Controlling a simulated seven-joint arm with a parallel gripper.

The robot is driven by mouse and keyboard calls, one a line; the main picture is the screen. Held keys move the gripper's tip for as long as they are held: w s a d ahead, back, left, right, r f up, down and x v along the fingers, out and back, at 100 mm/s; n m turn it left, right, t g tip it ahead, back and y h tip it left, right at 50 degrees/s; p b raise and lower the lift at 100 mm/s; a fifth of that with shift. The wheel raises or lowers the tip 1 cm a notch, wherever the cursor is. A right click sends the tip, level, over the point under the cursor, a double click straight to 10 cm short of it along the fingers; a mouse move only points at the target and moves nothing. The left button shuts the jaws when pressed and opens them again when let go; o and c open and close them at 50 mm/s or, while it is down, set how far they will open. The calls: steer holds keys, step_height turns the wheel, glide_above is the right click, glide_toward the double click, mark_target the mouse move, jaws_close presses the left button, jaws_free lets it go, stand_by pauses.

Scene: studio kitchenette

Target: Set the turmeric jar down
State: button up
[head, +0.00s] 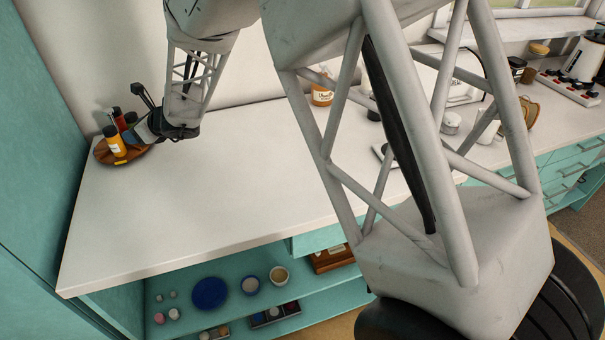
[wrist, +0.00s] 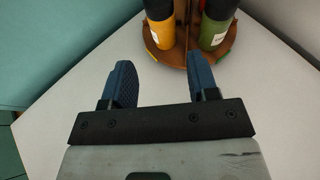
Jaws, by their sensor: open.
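An orange-yellow jar with a dark lid, which fits the turmeric jar by colour, stands upright on a round wooden spice stand at the back left of the counter in the head view (head: 115,146). The jar (wrist: 168,40) also shows in the wrist view, just beyond my fingertips, with its top cut off. The wooden stand (wrist: 172,65) carries it beside a green jar (wrist: 211,34). My gripper (wrist: 161,82) is open, its blue fingers apart and nothing between them. In the head view my gripper (head: 142,134) is close beside the stand, partly hiding it.
The teal wall panel (head: 40,90) is close on the left. The white counter (head: 200,190) is clear in front. An orange-labelled bottle (head: 322,92) stands at the back.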

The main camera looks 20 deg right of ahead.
steer(key=s+d+r+n+g+h, duration=0.1)
steer(key=s+d+r+n+g, duration=0.1)
steer(key=s+d+r+n, duration=0.55)
steer(key=s+d+r+n+g, duration=0.25)
steer(key=s+d+n, duration=0.25)
steer(key=s, duration=0.5)
steer(key=s+d+n+h, duration=0.5)
steer(key=s+d, duration=0.6)
steer(key=s, duration=0.3)
steer(key=s+d+n+h, duration=0.5)
steer(key=s+d+n, duration=0.2)
steer(key=s+d, duration=0.5)
steer(key=s, duration=0.3)
steer(key=shift+d+f+g, duration=0.15)
steer(key=shift+f+g, duration=0.05)
steer(key=shift+g, duration=0.15)
